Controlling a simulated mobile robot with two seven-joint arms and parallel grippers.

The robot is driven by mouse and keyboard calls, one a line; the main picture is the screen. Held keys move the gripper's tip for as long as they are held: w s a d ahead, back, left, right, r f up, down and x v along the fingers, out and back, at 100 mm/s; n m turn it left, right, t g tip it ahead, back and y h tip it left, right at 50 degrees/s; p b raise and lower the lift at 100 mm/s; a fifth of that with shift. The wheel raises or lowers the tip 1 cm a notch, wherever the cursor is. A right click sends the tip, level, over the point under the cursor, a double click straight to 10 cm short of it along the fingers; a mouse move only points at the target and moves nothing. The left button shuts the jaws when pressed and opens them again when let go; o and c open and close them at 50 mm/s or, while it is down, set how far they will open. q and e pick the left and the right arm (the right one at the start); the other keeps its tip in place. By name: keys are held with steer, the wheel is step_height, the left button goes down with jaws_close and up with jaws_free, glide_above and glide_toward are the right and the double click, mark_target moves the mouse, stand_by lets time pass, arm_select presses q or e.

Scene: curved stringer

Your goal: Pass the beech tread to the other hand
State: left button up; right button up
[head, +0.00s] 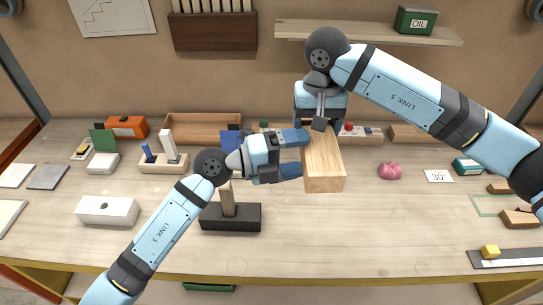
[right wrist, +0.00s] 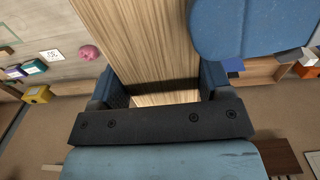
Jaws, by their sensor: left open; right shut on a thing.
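The beech tread (head: 323,160) is a pale wooden block held up above the bench, its end face towards me. My right gripper (head: 320,123) is shut on its far end. In the right wrist view the tread (right wrist: 145,40) runs out between the right gripper's two fingers (right wrist: 162,88). My left gripper (head: 299,154) is open at the tread's left side, with one finger higher than the other in the picture. In the right wrist view a large blue part of it overlaps the tread's right edge. I cannot tell whether it touches.
A black block with an upright wooden post (head: 230,214) stands below my left gripper. A white block (head: 107,211) is at the left, a pink lump (head: 390,171) at the right. Trays and boxes line the back. The bench's front middle is clear.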

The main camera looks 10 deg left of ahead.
arm_select(q)
steer(key=shift+x, duration=2.3)
steer(key=c, duration=1.4)
arm_select(e)
steer(key=shift+r, duration=0.1)
arm_select(q)
steer(key=shift+r, duration=0.1)
arm_select(e)
steer(key=o, duration=1.4)
